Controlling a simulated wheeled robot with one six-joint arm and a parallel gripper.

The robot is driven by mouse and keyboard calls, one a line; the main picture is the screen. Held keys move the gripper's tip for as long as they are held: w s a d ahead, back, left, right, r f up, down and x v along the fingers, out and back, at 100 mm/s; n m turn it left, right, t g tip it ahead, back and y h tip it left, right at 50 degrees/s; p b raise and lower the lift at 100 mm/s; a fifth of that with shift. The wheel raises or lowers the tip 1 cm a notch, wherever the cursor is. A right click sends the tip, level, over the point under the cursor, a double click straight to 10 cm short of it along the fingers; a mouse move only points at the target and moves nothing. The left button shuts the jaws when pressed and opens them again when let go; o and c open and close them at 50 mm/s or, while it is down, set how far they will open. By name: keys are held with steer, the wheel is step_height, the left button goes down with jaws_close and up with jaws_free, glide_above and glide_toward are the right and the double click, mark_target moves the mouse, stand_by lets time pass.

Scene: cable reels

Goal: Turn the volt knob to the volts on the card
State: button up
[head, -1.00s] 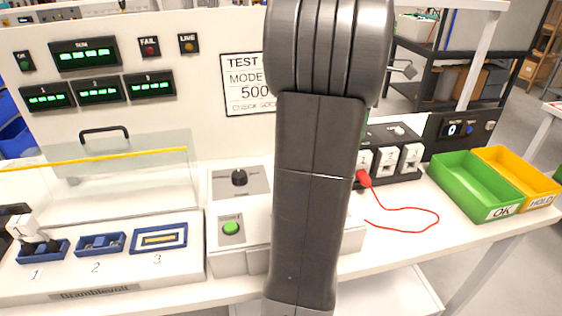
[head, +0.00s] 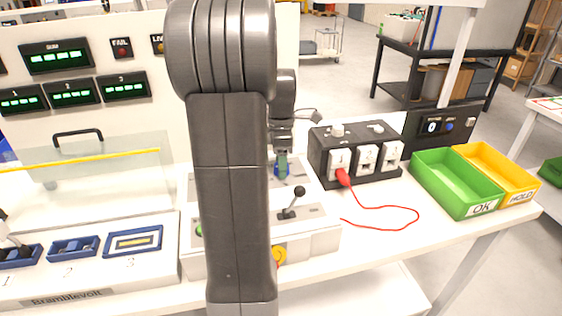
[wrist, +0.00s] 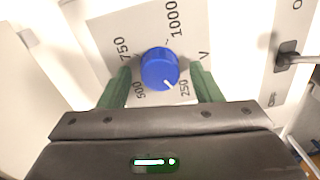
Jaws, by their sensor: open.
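The blue volt knob (wrist: 159,66) sits on a grey plate with printed marks 250, 500, 750 and 1000 in the wrist view. Its white pointer line points to the lower right, close to the 250 mark. My gripper (wrist: 160,90) is open, with one green finger on each side of the knob; I cannot tell whether they touch it. In the head view my gripper (head: 283,165) is down at the blue knob (head: 276,170), which it partly covers. The test card is hidden behind my arm in the head view.
A black lever (head: 288,213) stands on the same white box, close in front of the knob. A black socket block (head: 314,155) with a red plug and lead (head: 380,207) is to the right. A green tray (head: 455,197) and yellow tray (head: 518,187) lie further right.

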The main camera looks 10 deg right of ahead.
steer(key=c, duration=1)
